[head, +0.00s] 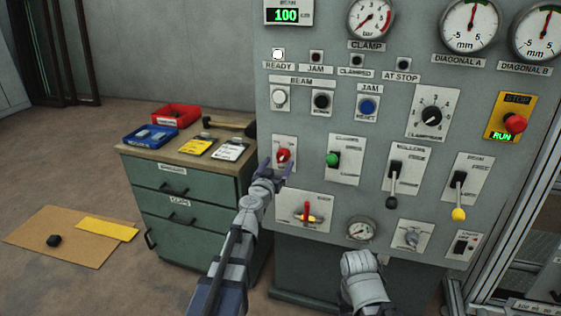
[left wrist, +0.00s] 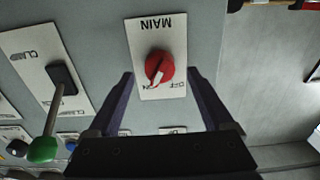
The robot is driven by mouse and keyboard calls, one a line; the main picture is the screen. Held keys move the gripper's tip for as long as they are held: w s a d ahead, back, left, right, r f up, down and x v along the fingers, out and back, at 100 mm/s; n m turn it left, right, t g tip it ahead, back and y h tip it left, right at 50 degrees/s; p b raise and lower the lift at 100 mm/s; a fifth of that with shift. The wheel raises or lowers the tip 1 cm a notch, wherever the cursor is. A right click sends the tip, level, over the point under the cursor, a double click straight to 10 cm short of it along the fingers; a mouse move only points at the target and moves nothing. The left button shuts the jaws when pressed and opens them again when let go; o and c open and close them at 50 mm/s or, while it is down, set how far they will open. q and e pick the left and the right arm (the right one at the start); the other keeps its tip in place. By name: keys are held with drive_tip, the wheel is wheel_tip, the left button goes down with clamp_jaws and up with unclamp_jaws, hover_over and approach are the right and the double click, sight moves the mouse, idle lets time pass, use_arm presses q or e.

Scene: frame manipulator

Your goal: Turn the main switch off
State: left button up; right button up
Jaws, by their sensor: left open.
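The main switch (head: 284,155) is a red rotary knob on a white plate on the grey panel, left of the green-knobbed lever. In the left wrist view the red knob (left wrist: 159,67) sits on its plate marked MAIN, which appears upside down. Its white pointer mark points to the lower left, at the ON label; OFF is to the right of it. My left gripper (head: 275,171) is open just in front of the plate. In the left wrist view its fingers (left wrist: 160,95) stand either side of the knob, with nothing held. My right gripper does not show.
A green-knobbed clamp lever (head: 333,159) is close to the right. A red stop button (head: 515,123) is far right. A green drawer cabinet (head: 185,190) with trays stands left of the panel. My right arm shows at the bottom.

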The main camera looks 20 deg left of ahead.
sight(281, 160)
use_arm(q)
drive_tip(key=w, duration=0.3)
drive_tip(key=shift+d, duration=0.1)
drive_tip(key=shift+c, duration=0.2)
clamp_jaws()
idle(0.4)
drive_tip(key=n, duration=0.5)
drive_tip(key=shift+n, duration=0.4)
drive_tip(key=n, duration=0.6)
drive_tip(key=shift+d, duration=0.1)
idle(0.3)
